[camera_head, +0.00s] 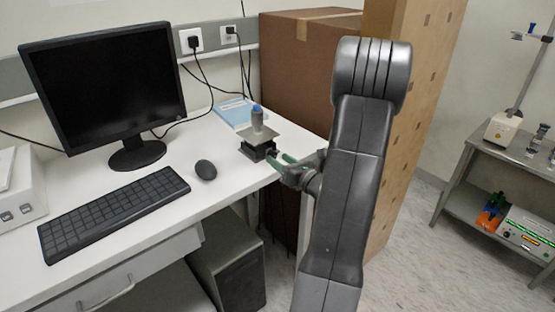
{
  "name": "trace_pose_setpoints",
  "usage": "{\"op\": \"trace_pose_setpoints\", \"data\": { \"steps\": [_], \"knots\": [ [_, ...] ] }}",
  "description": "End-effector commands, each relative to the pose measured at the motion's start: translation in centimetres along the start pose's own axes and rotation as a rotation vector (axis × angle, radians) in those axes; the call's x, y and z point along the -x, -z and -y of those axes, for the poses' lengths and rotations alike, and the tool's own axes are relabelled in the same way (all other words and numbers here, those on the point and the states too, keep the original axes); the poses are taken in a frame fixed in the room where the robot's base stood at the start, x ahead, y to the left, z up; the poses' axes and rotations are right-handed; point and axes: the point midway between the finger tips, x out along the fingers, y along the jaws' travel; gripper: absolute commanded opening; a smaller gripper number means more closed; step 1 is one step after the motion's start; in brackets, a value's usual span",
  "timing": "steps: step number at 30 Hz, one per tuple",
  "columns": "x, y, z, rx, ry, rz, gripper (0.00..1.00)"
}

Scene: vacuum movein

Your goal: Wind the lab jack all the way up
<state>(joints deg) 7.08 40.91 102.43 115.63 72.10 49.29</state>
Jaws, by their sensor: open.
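The lab jack (253,151) stands on the white desk near its right end. It looks low, with its plates close together. A small grey container with a blue cap (257,121) stands upright on its top plate. My gripper (273,159) has green fingers and reaches from the right to the jack's front right side. The fingers are apart, around or beside the small dark knob there; I cannot tell whether they touch it. My arm hides the area to the right of the jack.
A blue booklet (232,112) lies behind the jack. A mouse (205,170), keyboard (115,213) and monitor (105,85) are to the left on the desk (213,205). Large cardboard boxes (300,75) stand close behind the desk's right end. A metal cart (480,150) stands far right.

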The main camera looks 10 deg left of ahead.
Motion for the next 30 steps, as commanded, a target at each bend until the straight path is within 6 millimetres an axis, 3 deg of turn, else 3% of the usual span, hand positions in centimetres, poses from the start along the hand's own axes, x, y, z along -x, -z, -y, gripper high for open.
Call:
{"op": "trace_pose_setpoints", "data": {
  "steps": [9,15,21,30],
  "knots": [
    [7.0,0.1,0.1,0.0,0.005,0.002,0.49],
    [10.1,0.0,0.1,0.0,0.003,0.002,0.49],
    [11.5,0.0,0.0,0.0,0.001,0.001,0.49],
    [11.7,0.0,0.0,0.0,-0.001,0.001,0.49]
  ]
}}
